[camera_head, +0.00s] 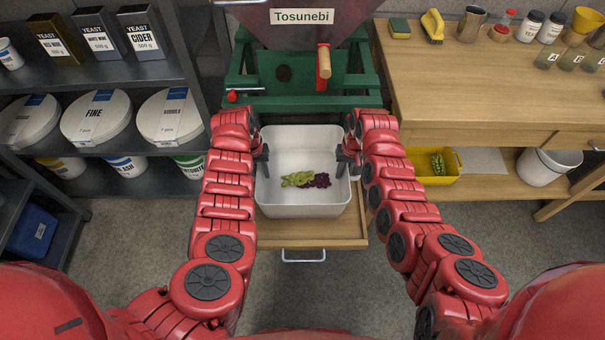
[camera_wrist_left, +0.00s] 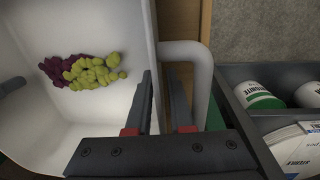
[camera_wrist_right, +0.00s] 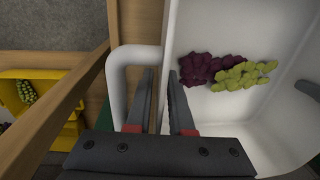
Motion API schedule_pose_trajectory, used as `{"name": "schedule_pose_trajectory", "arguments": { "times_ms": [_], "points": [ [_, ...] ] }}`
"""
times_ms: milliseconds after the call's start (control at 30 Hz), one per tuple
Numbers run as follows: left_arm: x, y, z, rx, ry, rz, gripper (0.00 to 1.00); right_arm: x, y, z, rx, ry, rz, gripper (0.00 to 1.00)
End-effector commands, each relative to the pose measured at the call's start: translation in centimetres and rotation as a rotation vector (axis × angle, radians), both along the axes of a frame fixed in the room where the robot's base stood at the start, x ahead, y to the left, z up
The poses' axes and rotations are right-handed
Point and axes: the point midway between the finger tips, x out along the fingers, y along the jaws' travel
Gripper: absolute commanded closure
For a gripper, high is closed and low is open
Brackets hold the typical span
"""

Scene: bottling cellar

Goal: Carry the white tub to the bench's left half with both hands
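The white tub (camera_head: 270,205) stands upright on a low wooden board in front of the green machine. Green grapes (camera_head: 297,179) and dark purple grapes (camera_head: 321,181) lie in it. My left gripper (camera_head: 262,158) is at the tub's left wall and my right gripper (camera_head: 346,160) at its right wall. In each wrist view, one finger is inside the tub and the other is outside, between wall and handle. The left handle (camera_wrist_left: 205,85) and right handle (camera_wrist_right: 116,85) are white loops. Both grippers look open, with gaps beside the wall. The wooden bench (camera_head: 480,85) is at right.
The bench's left half is mostly clear, with a sponge (camera_head: 400,28) and a yellow brush (camera_head: 432,25) at its back. Jars and cups stand farther right. A yellow crate (camera_head: 440,178) and a white bucket (camera_head: 545,168) are below. Shelves (camera_head: 90,82) stand left.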

Motion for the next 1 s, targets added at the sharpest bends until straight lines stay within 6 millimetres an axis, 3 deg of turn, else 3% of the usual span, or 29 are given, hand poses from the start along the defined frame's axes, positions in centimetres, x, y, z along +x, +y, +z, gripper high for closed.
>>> {"name": "schedule_pose_trajectory", "arguments": {
  "times_ms": [233,367,1000],
  "points": [
    [0.00,0.01,-0.04,0.001,0.000,0.000,0.80,0.00,-0.02,-0.03,0.000,0.000,0.000,0.80],
    [0.01,0.01,-0.04,0.001,-0.001,0.000,1.00,0.00,-0.03,-0.01,0.000,0.000,0.000,1.00],
    [0.00,0.01,-0.04,0.001,-0.001,0.000,1.00,-0.01,-0.05,-0.01,-0.001,0.001,-0.001,1.00]
  ]
}}
